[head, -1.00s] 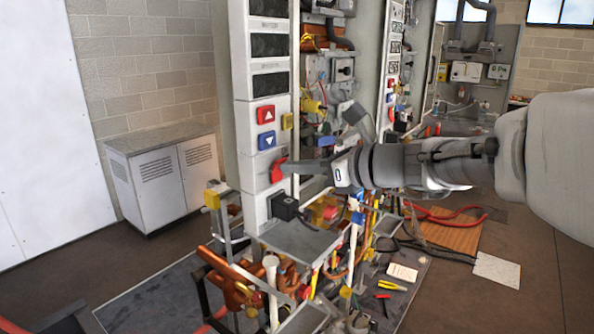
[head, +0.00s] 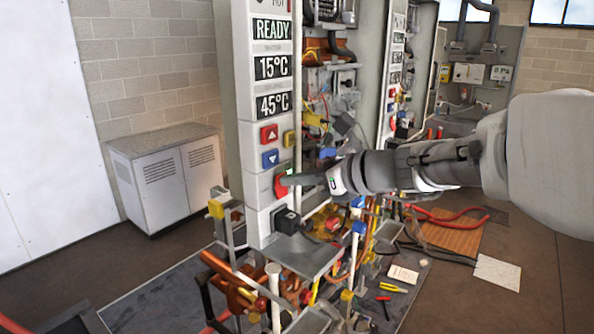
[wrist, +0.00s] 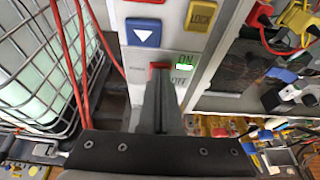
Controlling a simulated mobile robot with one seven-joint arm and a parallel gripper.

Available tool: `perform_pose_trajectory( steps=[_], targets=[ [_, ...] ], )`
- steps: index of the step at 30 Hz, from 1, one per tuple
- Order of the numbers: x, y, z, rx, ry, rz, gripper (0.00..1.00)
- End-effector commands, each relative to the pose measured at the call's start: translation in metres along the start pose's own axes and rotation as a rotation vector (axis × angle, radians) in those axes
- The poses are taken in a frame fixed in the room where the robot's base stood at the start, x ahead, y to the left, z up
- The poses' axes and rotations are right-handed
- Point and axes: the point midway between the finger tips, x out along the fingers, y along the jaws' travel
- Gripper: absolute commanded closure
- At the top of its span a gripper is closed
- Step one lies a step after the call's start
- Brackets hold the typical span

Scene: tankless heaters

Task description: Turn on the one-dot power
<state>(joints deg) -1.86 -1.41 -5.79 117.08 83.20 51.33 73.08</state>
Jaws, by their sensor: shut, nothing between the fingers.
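The nearest heater's front panel carries a red power switch (head: 279,186). Its upper part also shows in the wrist view (wrist: 159,66), where ON and OFF labels and a lit green ON mark (wrist: 185,68) sit beside it. The display screens (head: 271,67) above are lit with READY, 15°C and 45°C. My gripper (head: 288,180) is shut and empty, with its tips at the red switch. In the wrist view my closed fingers (wrist: 160,78) cover most of the switch; contact is unclear. No dot marking is readable.
Red up-arrow (head: 269,134) and blue down-arrow (head: 270,158) buttons and a yellow LOCK button (wrist: 201,16) sit above the switch. A black socket (head: 287,221) and pipes lie below. A second heater (head: 396,70) stands to the right.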

Motion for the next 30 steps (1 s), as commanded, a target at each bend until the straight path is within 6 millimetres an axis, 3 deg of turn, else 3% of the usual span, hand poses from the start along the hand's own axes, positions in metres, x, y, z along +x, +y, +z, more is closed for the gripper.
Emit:
perform_pose_trajectory(
  steps=[30],
  targets=[
    [-0.005, 0.0, 0.016, 0.0, 0.007, -0.001, 1.0]
  ],
)
